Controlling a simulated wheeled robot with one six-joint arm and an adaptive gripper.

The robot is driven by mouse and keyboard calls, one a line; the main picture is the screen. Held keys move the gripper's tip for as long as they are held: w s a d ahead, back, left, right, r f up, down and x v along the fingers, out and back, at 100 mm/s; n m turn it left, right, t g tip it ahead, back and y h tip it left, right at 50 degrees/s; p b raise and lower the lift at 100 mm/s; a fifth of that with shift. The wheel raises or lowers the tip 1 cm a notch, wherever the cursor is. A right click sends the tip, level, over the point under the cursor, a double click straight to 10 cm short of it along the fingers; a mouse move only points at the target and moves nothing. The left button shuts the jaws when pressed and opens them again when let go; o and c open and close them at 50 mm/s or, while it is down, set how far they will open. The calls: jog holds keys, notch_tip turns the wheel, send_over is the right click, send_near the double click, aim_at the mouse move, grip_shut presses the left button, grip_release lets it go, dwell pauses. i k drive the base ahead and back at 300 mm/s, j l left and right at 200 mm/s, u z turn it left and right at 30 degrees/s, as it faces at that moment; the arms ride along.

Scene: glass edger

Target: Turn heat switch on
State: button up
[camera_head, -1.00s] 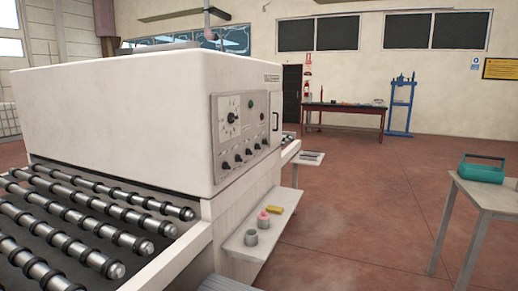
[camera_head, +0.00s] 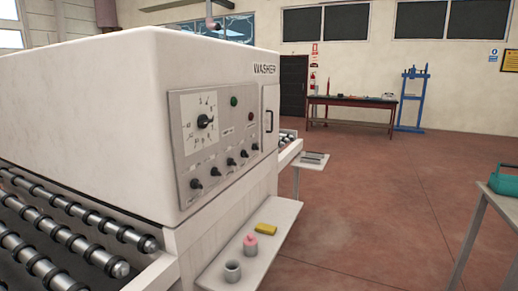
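A large white washer (camera_head: 90,110) fills the left of the head view, with a grey control panel (camera_head: 215,172) on its right-hand face. The panel has a big dial (camera_head: 204,121) with a scale, a green button (camera_head: 234,101), a small dark reddish button (camera_head: 251,117) and a row of several black knobs, one of them the leftmost knob (camera_head: 196,184). The labels above the knobs are too small to read, so I cannot tell which is the heat switch or how it is set. My gripper is not in view.
A white shelf (camera_head: 262,238) juts out below the panel, with a grey cup (camera_head: 233,271), a pink-topped container (camera_head: 250,244) and a yellow block (camera_head: 266,229). Rollers (camera_head: 70,232) lie at left. Open reddish floor (camera_head: 375,215) lies right, before a table with a teal box (camera_head: 506,180).

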aim_at(244, 153)
jog(key=i+l, duration=0.2)
jog(key=i, duration=0.3)
jog(key=i+l, duration=0.25)
jog(key=i, duration=0.2)
jog(key=i+l, duration=0.2)
jog(key=i, duration=0.3)
jog(key=i+l, duration=0.25)
jog(key=i, duration=0.25)
jog(key=i+l, duration=0.2)
jog(key=i, duration=0.25)
